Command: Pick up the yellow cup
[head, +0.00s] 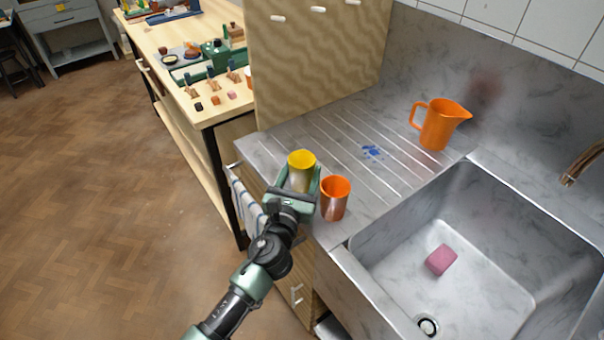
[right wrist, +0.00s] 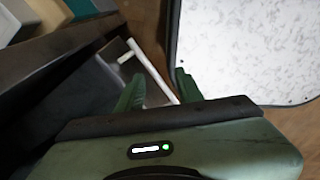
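The yellow cup (head: 301,160) stands upright near the front left of the ribbed steel drainboard in the head view. My left gripper (head: 300,177) reaches it from the front, with one finger on each side of the cup. The fingers are very close to its walls; I cannot tell whether they press on it. The cup's base is hidden behind the gripper. My right gripper (right wrist: 159,87) shows only in the right wrist view, with its fingers apart and nothing between them.
An orange cup (head: 335,198) stands close to the right of my left gripper. An orange jug (head: 440,125) stands at the back of the drainboard. The sink (head: 480,250) holds a pink block (head: 441,260). A wooden cabinet (head: 310,65) rises behind the yellow cup.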

